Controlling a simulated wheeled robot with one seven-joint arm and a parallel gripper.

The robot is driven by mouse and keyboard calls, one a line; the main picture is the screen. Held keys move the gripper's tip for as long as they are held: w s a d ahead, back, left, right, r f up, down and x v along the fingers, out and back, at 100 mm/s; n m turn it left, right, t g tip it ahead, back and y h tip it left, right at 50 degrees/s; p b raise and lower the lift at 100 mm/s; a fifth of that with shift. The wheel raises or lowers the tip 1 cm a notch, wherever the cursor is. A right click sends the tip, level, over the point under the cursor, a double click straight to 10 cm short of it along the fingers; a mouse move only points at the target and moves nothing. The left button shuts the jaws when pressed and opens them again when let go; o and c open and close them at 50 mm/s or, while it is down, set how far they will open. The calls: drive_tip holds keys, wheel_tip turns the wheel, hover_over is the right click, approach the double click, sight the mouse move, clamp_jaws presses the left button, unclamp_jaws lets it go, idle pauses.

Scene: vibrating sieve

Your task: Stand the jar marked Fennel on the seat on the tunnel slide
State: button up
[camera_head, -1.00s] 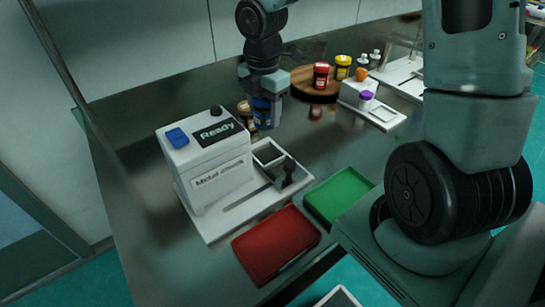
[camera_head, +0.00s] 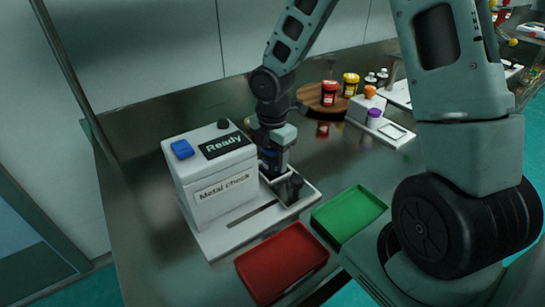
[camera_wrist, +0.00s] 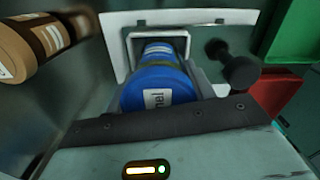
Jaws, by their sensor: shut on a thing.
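A blue jar (camera_wrist: 155,92) is held in my gripper (camera_head: 274,160). Its white label shows only the end of a word, so I cannot read the full name. In the wrist view the jar's far end lines up with the white square-framed seat (camera_wrist: 187,44). I cannot tell whether it touches the seat floor. The white "Metal check" box (camera_head: 212,180) stands to the left.
A brown jar (camera_wrist: 38,42) is close beside my gripper. A red tray (camera_head: 282,262) and a green tray (camera_head: 348,215) lie in front. A round wooden board (camera_head: 312,98) with red (camera_head: 329,93) and yellow (camera_head: 350,84) jars stands behind, right. A white stand (camera_head: 380,123) is right of it.

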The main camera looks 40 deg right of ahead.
drive_tip(key=shift+f, duration=0.15)
drive_tip(key=o, duration=1)
wheel_tip(320, 180, up, 12)
drive_tip(key=p, duration=0.3)
drive_tip(key=shift+r, duration=0.2)
